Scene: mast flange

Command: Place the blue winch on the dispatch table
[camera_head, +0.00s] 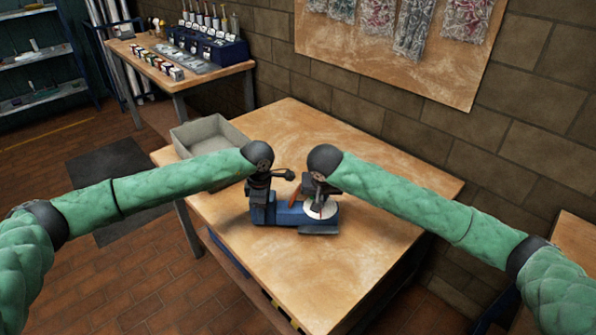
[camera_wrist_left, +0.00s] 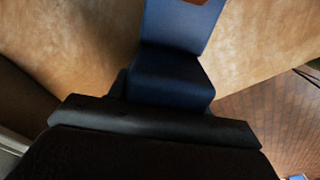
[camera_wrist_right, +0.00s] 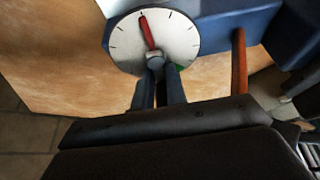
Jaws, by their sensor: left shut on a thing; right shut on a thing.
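The blue winch (camera_head: 285,215) is on or just above the wooden table (camera_head: 330,265); I cannot tell whether it touches. It has a white dial with a red pointer (camera_wrist_right: 153,40) and an orange-red bar (camera_wrist_right: 239,62). My left gripper (camera_head: 260,195) is shut on its left end, and the winch's blue body (camera_wrist_left: 168,75) shows ahead of it in the left wrist view. My right gripper (camera_head: 318,200) is shut on the winch near the dial. The fingers hide the contact points in the head view.
A grey open bin (camera_head: 208,134) stands at the table's back left corner. The table's front and right areas are clear. A second bench (camera_head: 185,75) with small boxes and a blue rack is at the back left. A brick wall borders the table behind.

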